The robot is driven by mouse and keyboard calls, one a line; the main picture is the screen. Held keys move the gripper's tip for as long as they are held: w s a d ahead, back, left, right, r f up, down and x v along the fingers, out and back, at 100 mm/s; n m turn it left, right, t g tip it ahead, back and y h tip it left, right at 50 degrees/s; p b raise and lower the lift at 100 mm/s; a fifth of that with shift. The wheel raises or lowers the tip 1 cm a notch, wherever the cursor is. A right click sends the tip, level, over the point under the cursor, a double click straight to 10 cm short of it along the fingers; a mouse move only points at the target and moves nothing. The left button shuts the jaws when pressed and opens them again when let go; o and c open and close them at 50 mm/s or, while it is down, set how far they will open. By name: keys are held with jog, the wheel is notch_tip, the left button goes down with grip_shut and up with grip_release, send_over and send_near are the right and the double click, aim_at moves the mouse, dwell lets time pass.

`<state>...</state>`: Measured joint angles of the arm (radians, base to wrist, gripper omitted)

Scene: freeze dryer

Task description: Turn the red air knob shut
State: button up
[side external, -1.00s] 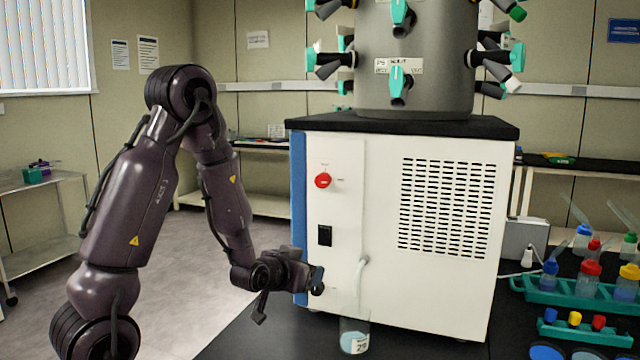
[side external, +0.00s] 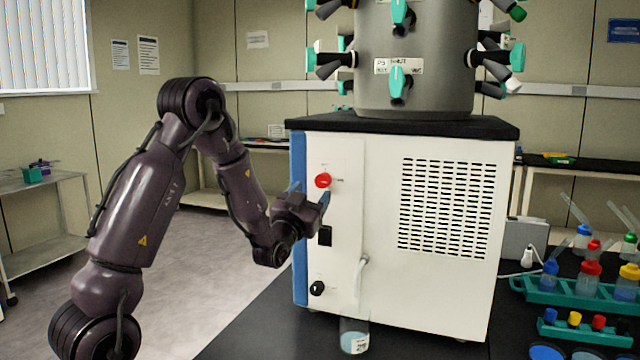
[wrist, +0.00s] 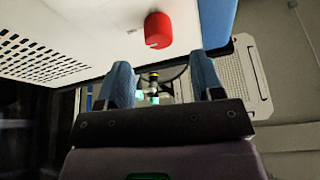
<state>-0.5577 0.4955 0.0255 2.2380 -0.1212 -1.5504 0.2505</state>
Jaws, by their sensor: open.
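The red air knob (side external: 323,180) is on the upper left of the white front panel of the freeze dryer (side external: 340,260). In the wrist view the red knob (wrist: 158,30) shows above my fingers, with a small light mark on its face.
Teal valves (side external: 397,82) ring the chamber above.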

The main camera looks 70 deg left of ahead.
aim_at(321, 181)
jog(key=x, duration=0.5)
jog(key=c, duration=0.9)
